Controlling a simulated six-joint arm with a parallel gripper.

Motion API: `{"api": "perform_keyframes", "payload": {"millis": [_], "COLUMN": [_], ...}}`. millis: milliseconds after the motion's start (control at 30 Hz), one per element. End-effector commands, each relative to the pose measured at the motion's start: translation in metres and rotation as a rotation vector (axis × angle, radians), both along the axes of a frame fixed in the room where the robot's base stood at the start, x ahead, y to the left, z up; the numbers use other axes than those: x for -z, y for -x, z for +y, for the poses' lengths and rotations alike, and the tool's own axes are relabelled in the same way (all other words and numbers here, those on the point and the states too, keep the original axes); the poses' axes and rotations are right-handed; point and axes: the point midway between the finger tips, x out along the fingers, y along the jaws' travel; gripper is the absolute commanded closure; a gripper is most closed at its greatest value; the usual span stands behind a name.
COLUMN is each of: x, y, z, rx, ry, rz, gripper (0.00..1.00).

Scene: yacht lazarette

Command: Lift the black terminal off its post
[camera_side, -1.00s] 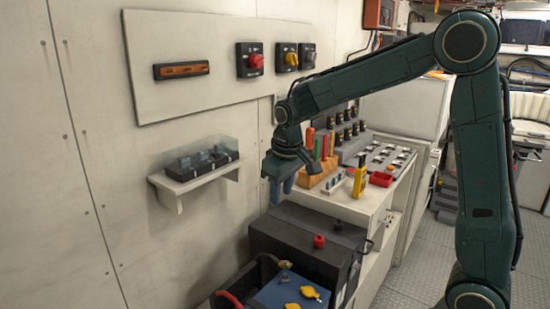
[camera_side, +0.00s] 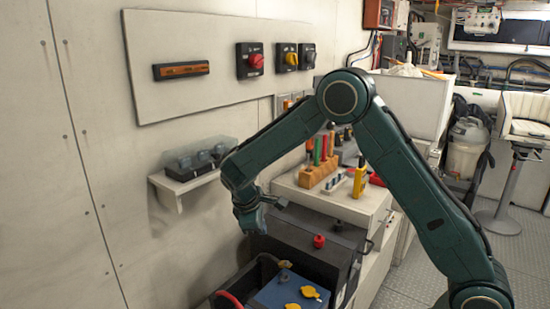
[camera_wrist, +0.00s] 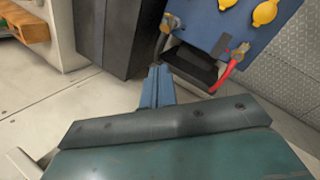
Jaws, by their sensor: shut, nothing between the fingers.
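The blue battery (camera_wrist: 215,20) is at the top of the wrist view, and its top shows low in the side view (camera_side: 285,294). A brownish clamp terminal (camera_wrist: 171,22) with a dark cable sits at the battery's near left corner; I take it for the black terminal. It shows small in the side view (camera_side: 285,265). My gripper (camera_wrist: 157,72) is shut and empty. In the wrist view its blue fingers point toward the battery, below the dark-cable terminal and apart from it. In the side view the arm's end hangs above and left of the battery.
A red cable (camera_wrist: 228,76) clamps onto the battery's right corner. Yellow caps (camera_wrist: 264,13) lie on top. A black open box (camera_side: 263,272) surrounds the battery. Behind stands a dark box with a red knob (camera_side: 319,241). A wall shelf (camera_side: 180,187) is close to the arm's left.

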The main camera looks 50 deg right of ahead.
Motion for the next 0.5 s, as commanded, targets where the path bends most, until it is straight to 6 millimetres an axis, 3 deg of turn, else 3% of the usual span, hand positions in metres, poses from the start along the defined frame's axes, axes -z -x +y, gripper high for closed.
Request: {"api": "perform_keyframes", "payload": {"millis": [100,500], "x": [0.029,0.107], "y": [-0.005,-0.005], "z": [0.006,0.021], "rx": [-0.113,-0.477], "ry": [0.083,0.37], "rz": [0.086,0.405], "gripper": [1.0,1.0]}}
